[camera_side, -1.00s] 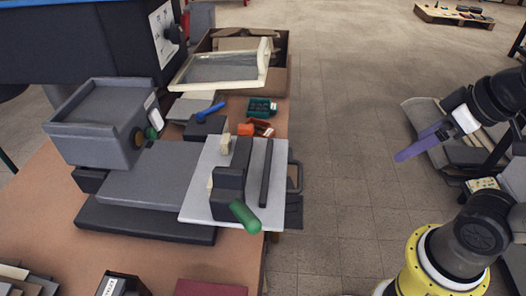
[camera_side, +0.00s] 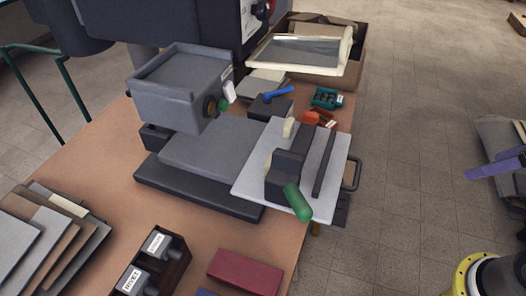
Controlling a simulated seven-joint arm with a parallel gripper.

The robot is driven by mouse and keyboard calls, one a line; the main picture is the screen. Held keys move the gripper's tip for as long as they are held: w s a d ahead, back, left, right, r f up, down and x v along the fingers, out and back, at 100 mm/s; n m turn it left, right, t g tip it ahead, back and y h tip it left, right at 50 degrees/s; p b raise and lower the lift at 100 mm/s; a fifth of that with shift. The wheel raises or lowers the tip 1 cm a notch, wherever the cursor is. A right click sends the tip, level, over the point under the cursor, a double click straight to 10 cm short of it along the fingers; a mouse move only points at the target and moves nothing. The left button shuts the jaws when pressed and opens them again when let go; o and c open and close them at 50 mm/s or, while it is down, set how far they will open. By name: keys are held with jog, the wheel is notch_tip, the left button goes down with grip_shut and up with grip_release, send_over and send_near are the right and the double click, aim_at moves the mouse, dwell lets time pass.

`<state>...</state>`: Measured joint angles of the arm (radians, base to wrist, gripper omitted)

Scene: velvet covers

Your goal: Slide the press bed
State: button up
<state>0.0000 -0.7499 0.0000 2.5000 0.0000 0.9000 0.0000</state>
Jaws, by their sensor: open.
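The press (camera_side: 180,85) stands on the brown table, with a grey box-shaped head at its left. Its bed (camera_side: 210,155) is a grey slab that reaches right from under the head, over a dark base. A pale plate (camera_side: 245,178) lies at the bed's right end, carrying dark blocks and a green-gripped lever (camera_side: 298,202). A dark loop handle (camera_side: 353,173) sticks out at the right end, past the table's edge. My gripper (camera_side: 478,172), with purple fingers, is at the right picture edge, open, empty and well apart from the handle. Part of it is cut off.
A tray with a pale frame (camera_side: 300,52) rests on a cardboard box behind the press. A blue-handled tool (camera_side: 278,93) and small green and orange items lie behind the bed. Boards, labelled holders (camera_side: 150,262) and a red block (camera_side: 243,272) lie in front.

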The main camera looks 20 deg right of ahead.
dwell(0.4)
jog(key=c, duration=0.7)
jog(key=shift+m, duration=0.3)
jog(key=shift+c, duration=0.6)
jog(key=m+h, duration=0.2)
jog(key=m, duration=0.9)
send_over(358, 174)
jog(key=s+d, duration=0.1)
jog(key=s, duration=0.5)
notch_tip(358, 174, down, 3)
jog(key=w+f, duration=0.1)
jog(key=f, duration=0.4)
jog(key=w+a+f+n, duration=0.1)
jog(key=w+f, duration=0.1)
jog(key=f, duration=0.3)
jog(key=w+f+n+g, duration=0.1)
jog(key=w+f, duration=0.1)
jog(key=f, duration=0.3)
jog(key=shift+a+f, duration=0.2)
jog(key=shift+f, duration=0.1)
